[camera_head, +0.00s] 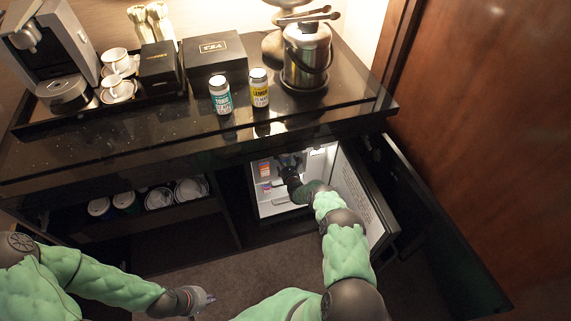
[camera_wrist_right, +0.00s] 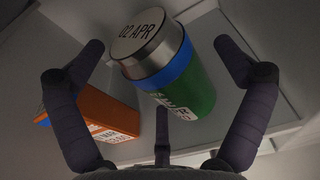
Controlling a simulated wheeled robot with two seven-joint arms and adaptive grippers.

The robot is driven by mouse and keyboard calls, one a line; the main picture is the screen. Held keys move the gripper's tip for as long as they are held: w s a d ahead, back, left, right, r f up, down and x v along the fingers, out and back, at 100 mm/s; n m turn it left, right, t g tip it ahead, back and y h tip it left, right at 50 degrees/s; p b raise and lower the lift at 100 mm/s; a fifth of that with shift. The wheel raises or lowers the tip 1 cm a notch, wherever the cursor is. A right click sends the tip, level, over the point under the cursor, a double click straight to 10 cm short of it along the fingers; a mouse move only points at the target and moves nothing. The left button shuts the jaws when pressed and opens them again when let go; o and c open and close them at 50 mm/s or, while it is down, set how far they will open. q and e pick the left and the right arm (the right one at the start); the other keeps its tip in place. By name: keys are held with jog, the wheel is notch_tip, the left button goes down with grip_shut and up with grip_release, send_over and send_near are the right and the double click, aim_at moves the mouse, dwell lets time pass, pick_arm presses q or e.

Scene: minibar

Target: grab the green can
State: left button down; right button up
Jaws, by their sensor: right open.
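The green can (camera_wrist_right: 188,92), with a blue band and a silver lid marked "02 APR", is in the right wrist view. It stands on a pale shelf inside the minibar and looks tilted in the picture. My right gripper (camera_wrist_right: 160,75) is open, with its fingers spread to either side of the can and no clear contact. In the head view my right gripper (camera_head: 287,168) reaches into the open minibar, and the can cannot be made out there. My left gripper (camera_head: 205,299) is low at the left, away from the minibar; its opening is unclear.
An orange box (camera_wrist_right: 92,112) stands left of the can, close to a finger. The minibar door (camera_head: 365,200) is open on the right. Above, the dark counter (camera_head: 130,140) holds a blue-labelled can (camera_head: 220,95), a yellow-labelled can (camera_head: 259,88) and an ice bucket (camera_head: 305,60).

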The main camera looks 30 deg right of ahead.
jog(key=shift+w, duration=0.3)
jog(key=shift+c, duration=0.3)
jog(key=shift+r, duration=0.1)
jog(key=c, duration=1.5)
jog(key=shift+c, duration=0.2)
